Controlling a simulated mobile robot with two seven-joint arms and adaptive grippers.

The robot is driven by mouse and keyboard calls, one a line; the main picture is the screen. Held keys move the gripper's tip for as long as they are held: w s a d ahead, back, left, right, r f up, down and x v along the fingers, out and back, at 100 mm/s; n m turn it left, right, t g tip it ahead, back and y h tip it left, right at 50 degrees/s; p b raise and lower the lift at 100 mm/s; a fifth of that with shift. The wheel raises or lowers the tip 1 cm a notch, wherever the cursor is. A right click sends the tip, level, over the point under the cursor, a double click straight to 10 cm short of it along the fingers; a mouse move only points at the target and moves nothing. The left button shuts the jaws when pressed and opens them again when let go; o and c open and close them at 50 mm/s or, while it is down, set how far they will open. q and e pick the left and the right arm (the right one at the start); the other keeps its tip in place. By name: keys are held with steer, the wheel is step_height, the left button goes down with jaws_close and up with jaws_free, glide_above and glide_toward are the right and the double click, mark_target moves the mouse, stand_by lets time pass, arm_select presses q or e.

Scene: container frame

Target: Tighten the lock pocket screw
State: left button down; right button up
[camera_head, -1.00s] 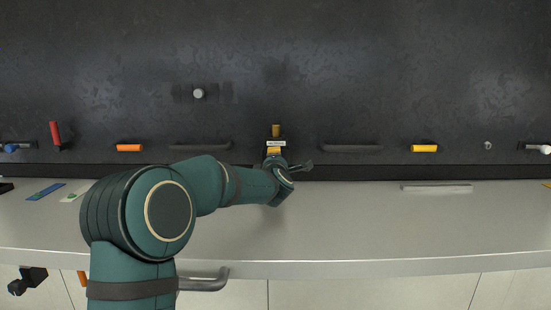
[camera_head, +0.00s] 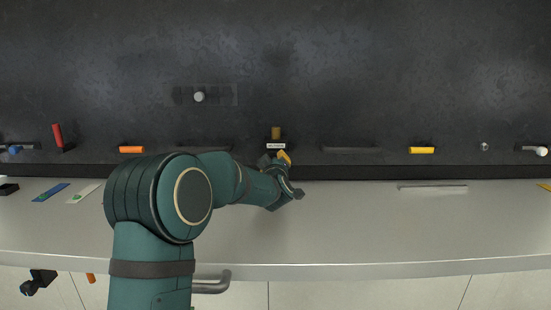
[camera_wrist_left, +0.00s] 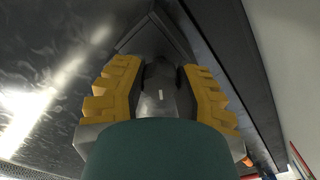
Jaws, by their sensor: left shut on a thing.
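A labelled fitting with a yellow-brown peg (camera_head: 276,133) sits on the dark panel at the middle; I take it to be the lock pocket screw's place, but the screw head itself cannot be made out there. My left gripper (camera_head: 281,156) is just below its white label, with a yellow finger pad showing, tilted. In the left wrist view my left gripper (camera_wrist_left: 159,68) has its stepped yellow fingers on both sides of a dark grey part (camera_wrist_left: 161,82) with a small white mark, and is shut on it. My own green link hides the lower part. My right gripper is not in view.
The panel carries a red handle (camera_head: 57,135), an orange handle (camera_head: 131,150), a yellow handle (camera_head: 422,150) and a round white knob (camera_head: 199,97). Dark bars flank the middle.

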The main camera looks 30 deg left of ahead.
arm_select(q)
steer(key=m+p, duration=0.1)
steer(key=m, duration=0.1)
steer(key=m+p, duration=0.1)
steer(key=shift+r+m, duration=0.35)
steer(key=shift+m, duration=0.05)
steer(key=m+p, duration=0.2)
steer(key=m, duration=0.1)
steer(key=shift+m, duration=0.3)
steer(key=m+p, duration=0.2)
steer(key=m, duration=0.2)
steer(key=shift+w+d+r, duration=0.1)
steer(key=m+p, duration=0.2)
steer(key=m, duration=0.3)
steer(key=shift+p, duration=0.3)
steer(key=m+p, duration=0.1)
steer(key=m, duration=0.2)
steer(key=shift+w+d+m, duration=0.1)
steer(key=shift+m, duration=0.2)
steer(key=m+p, duration=0.1)
steer(key=m, duration=0.2)
steer(key=shift+m+p, duration=0.3)
steer(key=shift+m, duration=0.1)
steer(key=m, duration=0.3)
steer(key=shift+f, duration=0.25)
steer(key=shift+f+m, duration=0.1)
steer(key=shift+m, duration=1.6)
